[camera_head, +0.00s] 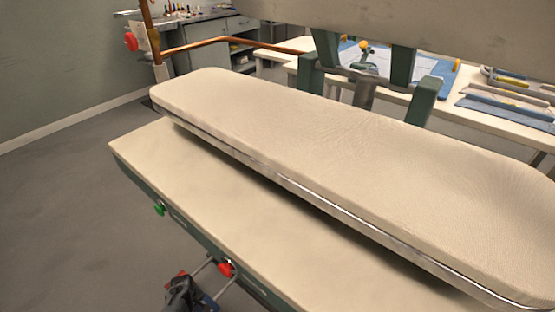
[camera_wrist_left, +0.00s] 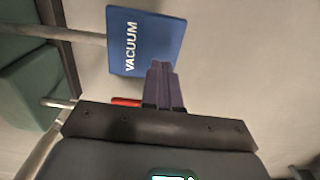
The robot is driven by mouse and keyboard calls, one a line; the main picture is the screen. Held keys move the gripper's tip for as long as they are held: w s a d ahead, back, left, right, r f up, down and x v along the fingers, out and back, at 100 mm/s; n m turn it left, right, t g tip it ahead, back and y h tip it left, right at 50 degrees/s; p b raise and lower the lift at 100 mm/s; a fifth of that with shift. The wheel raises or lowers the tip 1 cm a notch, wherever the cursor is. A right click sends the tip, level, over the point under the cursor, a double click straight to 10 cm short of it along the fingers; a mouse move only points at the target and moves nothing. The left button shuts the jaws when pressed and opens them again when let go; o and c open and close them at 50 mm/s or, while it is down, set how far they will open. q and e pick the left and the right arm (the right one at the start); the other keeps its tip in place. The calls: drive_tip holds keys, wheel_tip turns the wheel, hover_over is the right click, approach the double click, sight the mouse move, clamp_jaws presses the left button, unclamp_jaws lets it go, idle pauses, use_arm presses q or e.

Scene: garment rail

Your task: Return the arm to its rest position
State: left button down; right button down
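My left gripper (camera_wrist_left: 163,68) is shut, its two dark fingers together with nothing seen between them. In the left wrist view, the fingertips are close to the lower right edge of a blue plate (camera_wrist_left: 145,40) marked VACUUM; I cannot tell whether they touch it. In the head view, a dark part of my left arm (camera_head: 182,292) shows at the bottom edge, in front of the pressing table (camera_head: 200,185). The blue plate (camera_head: 209,301) is partly visible beside it. My right gripper is not in view.
A long padded press board (camera_head: 330,150) lies above the table. A red button (camera_head: 226,269) and green button (camera_head: 159,208) are on the table's front. A copper pipe (camera_head: 215,42) stands at the back left. Floor at left (camera_head: 70,220) is clear.

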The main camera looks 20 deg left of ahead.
use_arm(q)
drive_tip(key=s+r+g+p, duration=0.2)
drive_tip(key=s+p, duration=0.4)
drive_tip(key=s, duration=0.5)
drive_tip(key=s+a+r+m+y+p, duration=0.1)
drive_tip(key=s+r+m+p, duration=0.1)
drive_tip(key=s+r+p, duration=0.3)
drive_tip(key=s+r+m+y+p, duration=0.1)
drive_tip(key=r+p, duration=0.3)
drive_tip(key=r, duration=0.2)
drive_tip(key=w+d+r+m+t+h+p, duration=0.15)
drive_tip(key=d+r+m+p, duration=0.25)
drive_tip(key=d+r, duration=0.8)
drive_tip(key=w+d+r+m+t+p, duration=0.25)
drive_tip(key=d+r+m, duration=0.3)
drive_tip(key=r, duration=1.25)
drive_tip(key=w+d+r+m+t+h+p, duration=0.15)
drive_tip(key=d+r+m+p, duration=0.25)
drive_tip(key=d+r, duration=0.8)
drive_tip(key=a+r+p, duration=0.3)
drive_tip(key=r+p, duration=3.5)
drive_tip(key=r, duration=0.3)
drive_tip(key=shift+s+a+m+y, duration=0.15)
drive_tip(key=shift+s+m+y, duration=0.05)
drive_tip(key=shift+m+y, duration=0.25)
drive_tip(key=shift+r, duration=0.1)
